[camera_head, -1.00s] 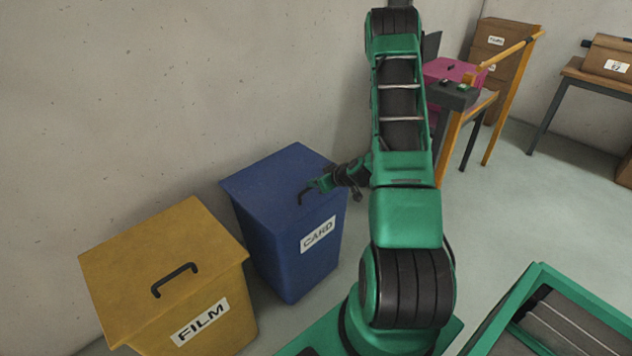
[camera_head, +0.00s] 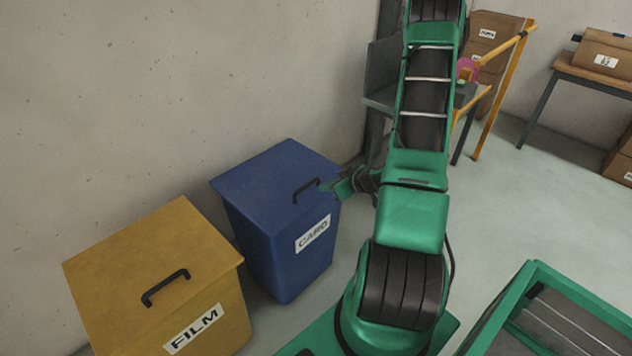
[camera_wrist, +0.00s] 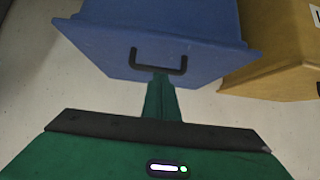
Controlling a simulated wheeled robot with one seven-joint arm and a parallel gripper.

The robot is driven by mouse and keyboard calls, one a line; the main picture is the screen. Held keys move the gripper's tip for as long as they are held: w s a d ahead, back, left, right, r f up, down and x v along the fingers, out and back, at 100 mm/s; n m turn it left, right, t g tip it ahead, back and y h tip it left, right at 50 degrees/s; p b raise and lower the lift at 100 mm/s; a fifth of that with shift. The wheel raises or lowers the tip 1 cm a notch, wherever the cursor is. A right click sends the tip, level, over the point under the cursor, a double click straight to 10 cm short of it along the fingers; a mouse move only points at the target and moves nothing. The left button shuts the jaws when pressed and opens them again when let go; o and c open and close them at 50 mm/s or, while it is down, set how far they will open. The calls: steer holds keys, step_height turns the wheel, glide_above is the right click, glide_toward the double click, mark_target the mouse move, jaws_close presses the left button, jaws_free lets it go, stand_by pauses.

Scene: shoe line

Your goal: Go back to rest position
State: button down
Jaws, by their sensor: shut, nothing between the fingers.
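My gripper (camera_head: 330,187) is shut and empty. In the head view it is beside the black handle (camera_head: 306,190) on the lid of the blue CARD bin (camera_head: 268,180), at the lid's right side. In the wrist view my shut green fingers (camera_wrist: 160,82) point at the handle (camera_wrist: 158,62) of the blue bin (camera_wrist: 160,25). I cannot tell whether the fingertips touch the handle. The bin's lid is down. My arm rises from the base and reaches toward the back of the head view.
A yellow FILM bin (camera_head: 170,270) stands left of the blue bin, against the wall. A green-framed conveyor (camera_head: 530,285) is at the lower right. A grey stand (camera_head: 385,75) and an orange-framed bench (camera_head: 490,95) are behind my arm. Open floor lies at the right.

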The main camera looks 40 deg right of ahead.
steer(key=shift+s+f, duration=0.1)
steer(key=shift+s, duration=0.55)
steer(key=s+a+r+n+g+y, duration=0.15)
steer(key=s+a+r+g, duration=0.3)
steer(key=a+r, duration=0.45)
steer(key=s+a+r+m+g+h, duration=0.1)
steer(key=s+a+r+m+g, duration=0.1)
steer(key=s+r, duration=0.6)
steer(key=s+a+r+m+g+h, duration=0.1)
steer(key=s+a+r+m+g, duration=0.1)
steer(key=s+r+m+g, duration=0.2)
steer(key=s+r+m, duration=0.3)
steer(key=s+r, duration=0.1)
steer(key=s, duration=0.4)
steer(key=shift+a+r, duration=0.15)
steer(key=shift+r, duration=0.1)
steer(key=shift+s, duration=0.1)
